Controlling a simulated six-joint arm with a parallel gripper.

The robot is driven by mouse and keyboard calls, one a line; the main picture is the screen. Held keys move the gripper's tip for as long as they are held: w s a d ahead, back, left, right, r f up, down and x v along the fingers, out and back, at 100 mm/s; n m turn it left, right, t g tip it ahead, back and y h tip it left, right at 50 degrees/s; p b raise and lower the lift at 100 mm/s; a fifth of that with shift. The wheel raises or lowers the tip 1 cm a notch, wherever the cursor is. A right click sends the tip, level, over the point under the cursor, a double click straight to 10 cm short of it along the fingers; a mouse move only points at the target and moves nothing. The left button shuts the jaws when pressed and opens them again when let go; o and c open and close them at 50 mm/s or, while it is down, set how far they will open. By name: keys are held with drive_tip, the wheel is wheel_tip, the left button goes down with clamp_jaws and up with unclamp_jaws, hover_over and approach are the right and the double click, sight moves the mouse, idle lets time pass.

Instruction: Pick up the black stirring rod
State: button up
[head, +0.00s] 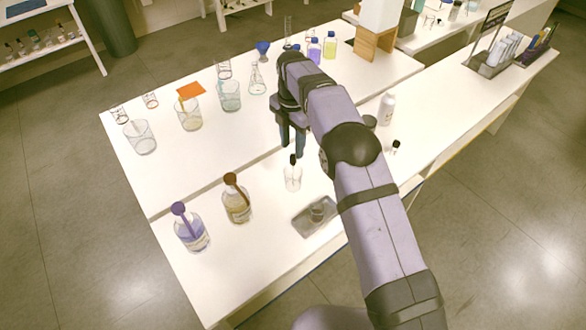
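The black stirring rod (293,159) stands in a small clear glass (292,181) near the middle of the front table section. Its dark top sticks up above the rim; the lower part is hard to make out through the glass. My gripper (291,148) points down, just above the rod's top in the picture. Its two fingers are apart, and I see nothing between them. I cannot tell how far the tips are from the rod in depth.
A grey tray (299,230) lies in front of the glass. Beakers, including a teal one (230,97), stand behind. A white bottle (386,109) is to the right.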

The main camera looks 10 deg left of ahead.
sight(293, 155)
drive_tip(key=shift+s+d+f+p, duration=0.1)
drive_tip(key=shift+f+p, duration=0.55)
drive_tip(key=shift+f, duration=0.7)
drive_tip(key=shift+d+f+p, duration=0.1)
drive_tip(key=shift+f+p, duration=0.55)
drive_tip(key=shift+f, duration=0.65)
clamp_jaws()
